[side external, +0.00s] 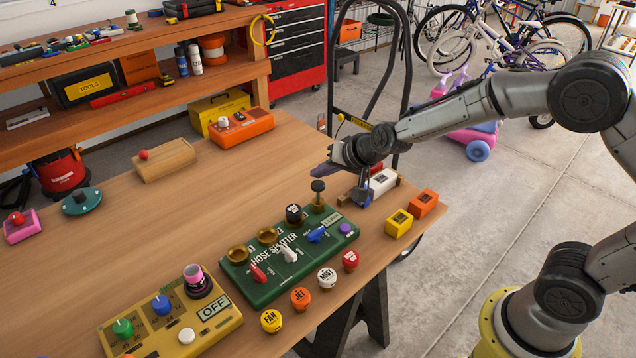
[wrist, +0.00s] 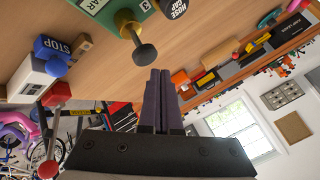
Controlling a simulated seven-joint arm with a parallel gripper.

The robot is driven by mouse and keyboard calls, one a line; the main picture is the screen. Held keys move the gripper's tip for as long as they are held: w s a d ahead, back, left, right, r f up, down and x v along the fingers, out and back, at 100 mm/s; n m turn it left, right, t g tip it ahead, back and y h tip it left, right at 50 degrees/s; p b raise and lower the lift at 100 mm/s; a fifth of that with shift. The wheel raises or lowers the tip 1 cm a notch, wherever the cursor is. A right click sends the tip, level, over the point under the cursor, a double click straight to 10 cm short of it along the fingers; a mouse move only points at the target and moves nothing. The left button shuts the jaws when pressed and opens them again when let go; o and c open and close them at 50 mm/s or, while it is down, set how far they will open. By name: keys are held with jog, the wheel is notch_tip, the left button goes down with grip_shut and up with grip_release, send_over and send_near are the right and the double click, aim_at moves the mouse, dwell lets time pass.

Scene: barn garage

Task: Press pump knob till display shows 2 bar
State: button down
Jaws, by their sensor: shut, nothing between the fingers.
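The green hose splitter box (side external: 262,290) lies on the wooden bench. The pump knob (side external: 318,186) is a black cap on a thin stem above a brass collar at the box's far right corner. It also shows in the wrist view (wrist: 145,53), standing up from the box. A pale display (side external: 333,219) sits on the box; "BAR" is partly in the wrist view (wrist: 92,6), but its number cannot be read. My gripper (side external: 320,170) is shut and empty, with fingertips close to the knob and seemingly a little above it. In the wrist view its fingers (wrist: 161,72) appear beside the knob; contact cannot be confirmed.
A black hose cap (side external: 294,213) stands left of the knob. A white box (side external: 383,181) and yellow and orange blocks (side external: 398,223) are to the right. Round labelled caps (side external: 327,276) line the front. A yellow device showing OFF (side external: 172,320) sits front left. Bare bench lies behind the splitter.

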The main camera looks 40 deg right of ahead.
aim_at(322, 187)
jog(key=shift+f, duration=0.15)
jog(key=shift+f, duration=0.3)
jog(key=shift+s+f, duration=0.1)
jog(key=shift+f, duration=1.7)
dwell(1.7)
jog(key=shift+r, duration=2.2)
jog(key=shift+r, duration=2.5)
